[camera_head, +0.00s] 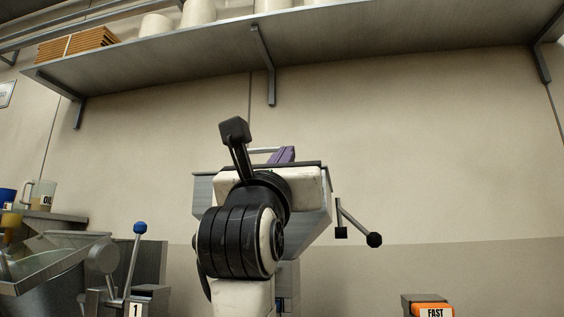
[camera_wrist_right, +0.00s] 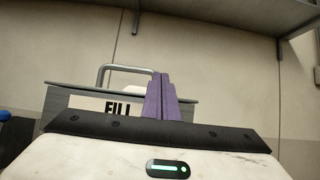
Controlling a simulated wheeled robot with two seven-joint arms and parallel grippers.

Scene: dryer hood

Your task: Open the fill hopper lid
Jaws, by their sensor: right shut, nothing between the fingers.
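The fill hopper (camera_head: 318,205) is a grey metal box in the middle of the head view, mostly hidden behind my right arm. In the wrist view its front (camera_wrist_right: 60,103) carries a white FILL label (camera_wrist_right: 112,106), partly covered by my gripper. The lid (camera_wrist_right: 70,87) lies flat on top and looks closed. A grey bar handle (camera_wrist_right: 118,68) stands up from it. My right gripper (camera_wrist_right: 160,85) has purple fingers, shut and empty, in front of the handle's right end. The gripper also shows in the head view (camera_head: 283,154). I cannot tell whether they touch. My left gripper is not in view.
A shelf (camera_head: 330,48) with white containers runs above the hopper. A black-knobbed lever (camera_head: 374,239) sticks out right of the hopper. A blue-knobbed lever (camera_head: 139,228) stands at the left. An orange FAST label (camera_head: 434,311) shows at the lower right.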

